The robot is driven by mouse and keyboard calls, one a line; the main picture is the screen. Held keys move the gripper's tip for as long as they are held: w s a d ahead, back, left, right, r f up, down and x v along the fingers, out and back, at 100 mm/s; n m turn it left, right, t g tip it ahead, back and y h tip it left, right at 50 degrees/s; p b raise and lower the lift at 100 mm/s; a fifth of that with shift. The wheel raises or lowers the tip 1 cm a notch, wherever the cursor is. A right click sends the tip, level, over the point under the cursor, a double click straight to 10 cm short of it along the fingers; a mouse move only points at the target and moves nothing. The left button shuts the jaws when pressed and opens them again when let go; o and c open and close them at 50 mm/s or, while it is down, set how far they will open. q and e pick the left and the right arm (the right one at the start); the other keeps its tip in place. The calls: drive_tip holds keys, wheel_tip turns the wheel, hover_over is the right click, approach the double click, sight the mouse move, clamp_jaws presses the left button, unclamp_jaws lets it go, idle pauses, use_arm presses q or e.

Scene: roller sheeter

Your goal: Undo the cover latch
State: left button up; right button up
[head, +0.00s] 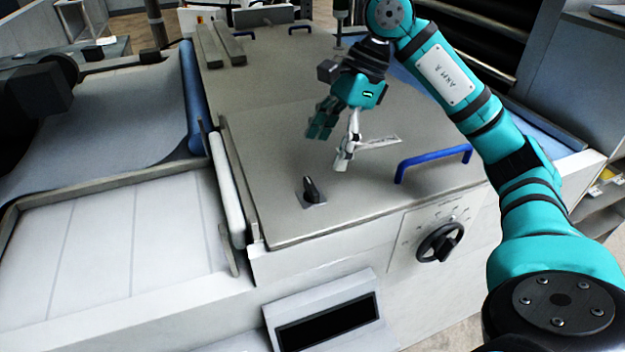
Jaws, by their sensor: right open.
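The cover (270,130) is a flat grey metal lid and lies down on the machine. My right gripper (331,149) is above the cover, a little behind and to the right of the latch. Its fingers are spread and point down. They look empty and apart from the latch. My left gripper does not show.
A blue handle (433,162) stands up at the cover's front right. A black dial (440,242) is on the front panel. Two metal bars (220,44) lie at the cover's back left. A conveyor belt (100,120) and a pale tray (125,240) are at left.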

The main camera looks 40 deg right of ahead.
sight(312, 185)
drive_tip(key=p+x, duration=0.1)
drive_tip(key=x, duration=0.6)
drive_tip(key=shift+s+a+p, duration=0.1)
drive_tip(key=shift+p, duration=0.2)
drive_tip(key=shift+a+f, duration=0.2)
drive_tip(key=shift+f, duration=0.35)
drive_tip(key=c, duration=1.2)
